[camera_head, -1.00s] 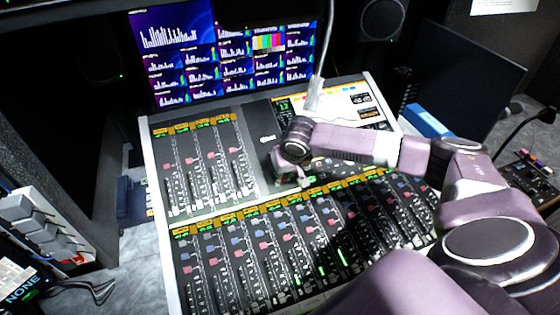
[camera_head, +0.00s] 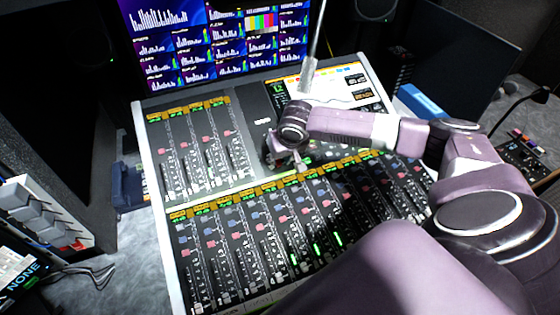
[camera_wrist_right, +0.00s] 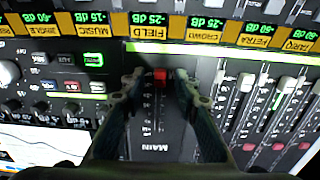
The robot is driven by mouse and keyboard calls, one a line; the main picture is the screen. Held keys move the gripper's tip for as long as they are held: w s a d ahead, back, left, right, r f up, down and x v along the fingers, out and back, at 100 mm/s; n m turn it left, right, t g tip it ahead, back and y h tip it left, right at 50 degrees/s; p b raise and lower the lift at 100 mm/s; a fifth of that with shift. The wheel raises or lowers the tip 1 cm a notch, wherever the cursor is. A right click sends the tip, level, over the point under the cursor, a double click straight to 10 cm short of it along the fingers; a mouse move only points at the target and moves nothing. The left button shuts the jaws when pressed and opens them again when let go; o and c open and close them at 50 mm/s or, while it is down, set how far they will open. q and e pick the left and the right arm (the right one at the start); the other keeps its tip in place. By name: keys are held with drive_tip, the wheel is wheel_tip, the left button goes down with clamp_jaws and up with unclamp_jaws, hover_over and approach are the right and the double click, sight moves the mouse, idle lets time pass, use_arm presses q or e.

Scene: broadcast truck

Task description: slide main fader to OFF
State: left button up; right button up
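The main fader (camera_wrist_right: 160,77) has a red cap in the right wrist view, at one end of a slot on a dark panel labelled MAIN (camera_wrist_right: 155,148). My right gripper (camera_wrist_right: 160,80) has a finger on each side of the red cap, with small gaps visible between cap and fingertips. It is open. In the head view my right gripper (camera_head: 298,160) is low over the middle of the mixing console (camera_head: 150,165), right of the upper-left fader bank. The main fader is hidden there behind the gripper and arm. An OFF marking is not readable. My left gripper is not in view.
Several channel faders (camera_wrist_right: 265,85) stand beside the main panel, and a row of yellow labels (camera_wrist_right: 155,33) runs across its end. A lit monitor (camera_head: 215,40) stands behind the console. A gooseneck (camera_head: 313,50) rises near my right wrist.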

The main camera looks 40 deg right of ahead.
drive_tip(key=v, duration=1.1)
drive_tip(key=shift+s, duration=0.25)
drive_tip(key=shift+r, duration=0.1)
